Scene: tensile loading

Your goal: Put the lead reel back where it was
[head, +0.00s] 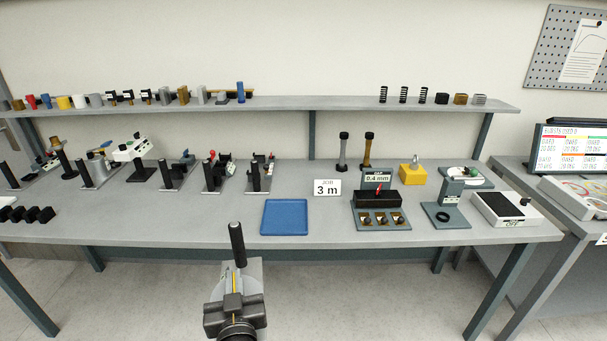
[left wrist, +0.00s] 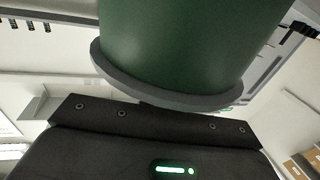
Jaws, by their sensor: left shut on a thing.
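My left gripper (head: 236,291) is at the bottom middle of the head view, in front of the bench and below its top. It is shut on a round thing with a grey rim (head: 252,277), which I take to be the lead reel; a black post (head: 237,243) sticks up beyond it. In the left wrist view the reel (left wrist: 180,45) is large and close: a dark green drum with a grey flange, just beyond the gripper's dark body. The fingers are not clear there. My right gripper is not in view.
A grey bench (head: 150,231) spans the view. A blue tray (head: 284,217) lies near its front edge, right of the gripper. Several black-posted stands (head: 211,174) stand at the left. A gap gauge block (head: 378,200) and a scale-like box (head: 506,209) stand at the right. A shelf (head: 280,106) runs behind.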

